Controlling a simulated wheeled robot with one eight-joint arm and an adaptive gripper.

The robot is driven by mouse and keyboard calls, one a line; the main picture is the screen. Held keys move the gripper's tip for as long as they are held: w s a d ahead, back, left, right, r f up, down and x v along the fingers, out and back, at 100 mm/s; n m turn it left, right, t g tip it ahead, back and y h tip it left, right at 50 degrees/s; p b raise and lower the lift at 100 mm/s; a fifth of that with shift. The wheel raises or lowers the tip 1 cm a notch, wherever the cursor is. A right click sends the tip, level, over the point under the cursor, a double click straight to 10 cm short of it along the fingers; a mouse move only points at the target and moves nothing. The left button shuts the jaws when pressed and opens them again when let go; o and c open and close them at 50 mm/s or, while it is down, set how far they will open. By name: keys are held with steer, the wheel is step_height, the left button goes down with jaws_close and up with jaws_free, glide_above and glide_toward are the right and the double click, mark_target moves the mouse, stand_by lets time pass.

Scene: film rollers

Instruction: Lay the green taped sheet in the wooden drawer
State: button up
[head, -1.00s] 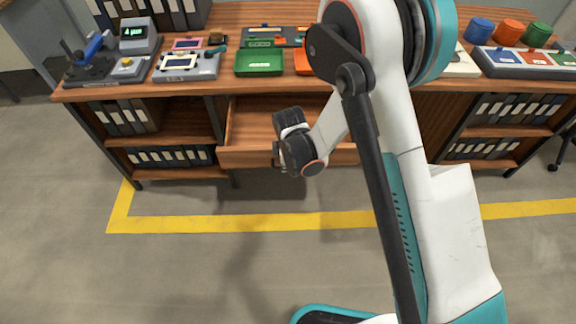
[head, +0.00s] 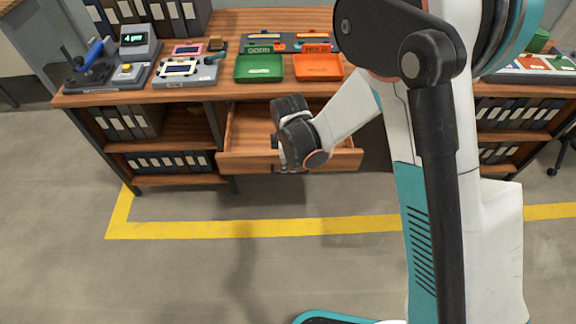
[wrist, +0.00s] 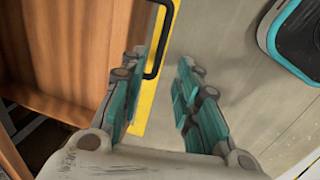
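The wooden drawer (head: 245,162) is pulled open under the desk, and the part of its inside that shows looks empty. My gripper (head: 283,160) is at the drawer's front, hiding part of it. In the wrist view my gripper (wrist: 160,75) is open, its two teal-padded fingers apart with nothing held. The drawer's black handle (wrist: 162,40) shows just beyond the fingertips; I cannot tell whether it touches the left finger. The drawer's wood (wrist: 70,45) fills the left of that view. I cannot make out a green taped sheet for certain in any view.
On the desk (head: 225,92) stand a green tray (head: 259,67), an orange tray (head: 318,67), a grey device (head: 185,70) and a small display (head: 138,40). Binders (head: 170,160) fill the shelves. My arm hides the desk's right-centre. The floor in front is clear, with a yellow line (head: 260,228).

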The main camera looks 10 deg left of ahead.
steer(key=shift+s+d+r, duration=0.1)
steer(key=shift+s+r, duration=0.15)
steer(key=shift+r, duration=0.95)
steer(key=shift+s+r, duration=0.2)
steer(key=shift+r, duration=0.95)
